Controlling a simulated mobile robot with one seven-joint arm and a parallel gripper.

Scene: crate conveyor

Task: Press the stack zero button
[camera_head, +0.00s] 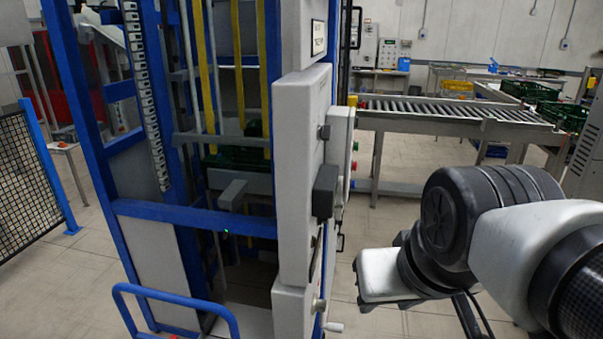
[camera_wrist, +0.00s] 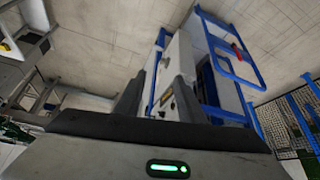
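Small coloured buttons, one of them red (camera_head: 354,165), stick out from the right edge of the grey control box (camera_head: 340,145) on the blue-framed machine. They are seen edge-on, and I cannot tell which is the stack zero button. My gripper's fingers do not show in the head view; the white wrist end of my arm is right of and below the box, apart from it. In the wrist view, my gripper (camera_wrist: 158,97) has its two dark fingers apart, with nothing seen held between them. The machine's grey cabinet side (camera_wrist: 178,62) shows beyond the fingers.
The blue machine frame (camera_head: 190,217) and a blue handrail (camera_head: 180,296) stand at left. A roller conveyor (camera_head: 450,110) runs behind at right, with dark green crates (camera_head: 530,90) at its far end. A mesh fence (camera_head: 25,185) is far left. Bare floor lies below the conveyor.

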